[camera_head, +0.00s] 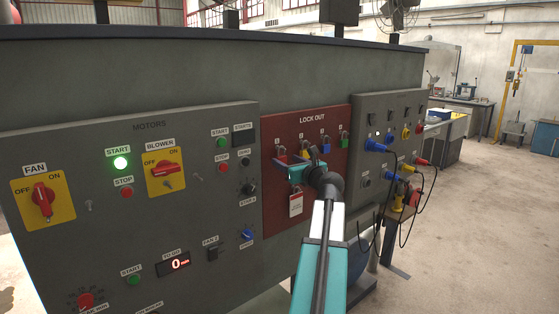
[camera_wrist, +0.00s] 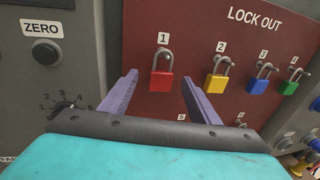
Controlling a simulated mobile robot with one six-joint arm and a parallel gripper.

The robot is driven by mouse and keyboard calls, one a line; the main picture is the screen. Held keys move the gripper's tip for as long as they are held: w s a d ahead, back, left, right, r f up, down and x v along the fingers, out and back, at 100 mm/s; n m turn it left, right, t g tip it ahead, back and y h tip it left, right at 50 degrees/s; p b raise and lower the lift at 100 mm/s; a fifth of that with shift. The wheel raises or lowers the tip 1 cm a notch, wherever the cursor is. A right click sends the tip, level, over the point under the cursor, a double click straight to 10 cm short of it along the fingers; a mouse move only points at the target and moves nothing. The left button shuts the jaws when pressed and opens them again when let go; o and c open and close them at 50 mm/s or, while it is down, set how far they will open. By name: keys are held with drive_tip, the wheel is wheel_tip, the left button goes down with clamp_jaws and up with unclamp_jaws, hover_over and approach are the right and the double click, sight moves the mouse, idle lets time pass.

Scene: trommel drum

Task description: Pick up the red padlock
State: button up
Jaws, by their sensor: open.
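The red padlock (camera_wrist: 161,81) hangs by its shackle under the number 1 on the dark red lock out board (camera_wrist: 258,50). In the wrist view it shows between the two purple fingers of my gripper (camera_wrist: 159,76), which are open and empty. The left finger lies to its left and the right finger is to its right and slightly lower. I cannot tell how far the tips are from the board. In the head view my gripper (camera_head: 287,161) is in front of the board's left part and mostly hides the red padlock.
A yellow padlock (camera_wrist: 216,82), a blue padlock (camera_wrist: 258,85) and a green padlock (camera_wrist: 289,87) hang to the right. Grey control panels with knobs flank the board; cables and plugs (camera_head: 377,145) stick out at the right.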

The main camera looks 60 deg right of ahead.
sight(281, 156)
drive_tip(key=shift+x, duration=1.35)
drive_tip(key=c, duration=1.2)
drive_tip(key=shift+r+p, duration=0.15)
drive_tip(key=shift+p, duration=0.2)
